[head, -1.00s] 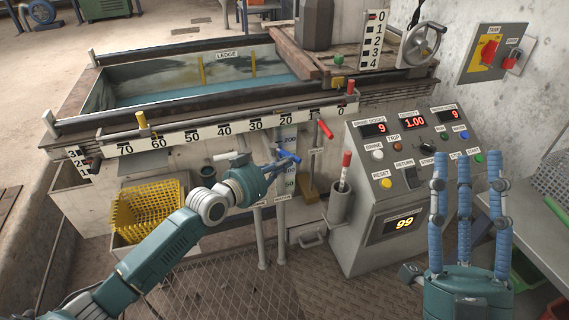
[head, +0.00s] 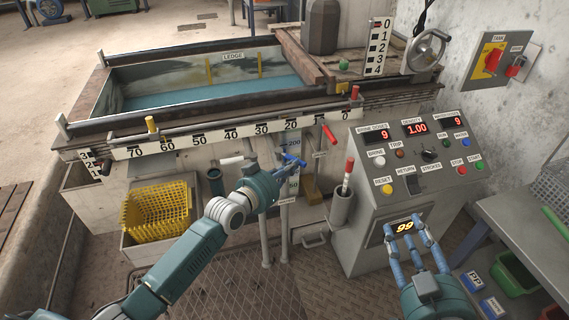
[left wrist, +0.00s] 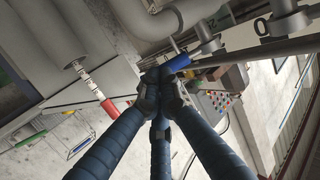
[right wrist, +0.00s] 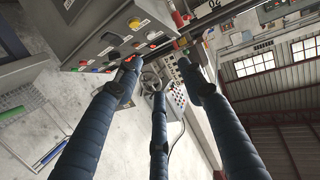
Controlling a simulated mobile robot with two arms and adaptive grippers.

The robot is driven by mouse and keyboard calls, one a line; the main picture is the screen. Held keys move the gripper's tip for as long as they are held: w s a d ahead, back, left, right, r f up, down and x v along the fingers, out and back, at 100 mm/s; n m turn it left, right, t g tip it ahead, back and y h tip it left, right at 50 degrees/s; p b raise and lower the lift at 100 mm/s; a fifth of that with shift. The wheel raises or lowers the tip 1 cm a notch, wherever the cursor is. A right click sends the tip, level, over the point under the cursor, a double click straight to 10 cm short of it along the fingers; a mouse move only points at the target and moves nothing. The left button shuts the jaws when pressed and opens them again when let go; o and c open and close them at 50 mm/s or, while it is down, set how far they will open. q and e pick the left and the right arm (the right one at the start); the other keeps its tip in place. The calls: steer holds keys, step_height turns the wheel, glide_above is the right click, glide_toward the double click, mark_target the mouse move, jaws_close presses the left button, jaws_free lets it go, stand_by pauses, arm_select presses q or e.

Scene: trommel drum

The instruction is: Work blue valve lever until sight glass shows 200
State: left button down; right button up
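The blue valve lever (head: 294,161) is at the front of the tank, beside the sight glass (head: 291,145) marked 200 and 50. The liquid level in the glass is too small to read. My left gripper (head: 280,165) is at the lever. In the left wrist view its fingertips (left wrist: 160,88) come together at the blue lever end (left wrist: 178,63) and appear closed on it; the head view partly hides the contact. My right gripper (head: 404,226) is open and empty before the lower display (head: 404,227), which reads 99.
The control panel (head: 372,166) shows 9, 1.00 and 9. A red lever (head: 329,134) and a red-topped handle in a grey holder (head: 342,208) stand right of the blue lever. A yellow basket (head: 157,208) is at left, a side table (head: 530,232) at right.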

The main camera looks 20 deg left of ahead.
mark_target(301, 162)
arm_select(q)
steer(key=shift+w+d+p, duration=0.95)
steer(key=shift+w+d, duration=0.2)
steer(key=shift+w, duration=0.1)
arm_select(e)
steer(key=s+d+f+g+h, duration=0.1)
steer(key=s+d+f+g, duration=0.2)
steer(key=s+f+g, duration=0.3)
step_height(301, 162, down, 5)
steer(key=shift+s+h, duration=0.4)
steer(key=shift+s, duration=0.05)
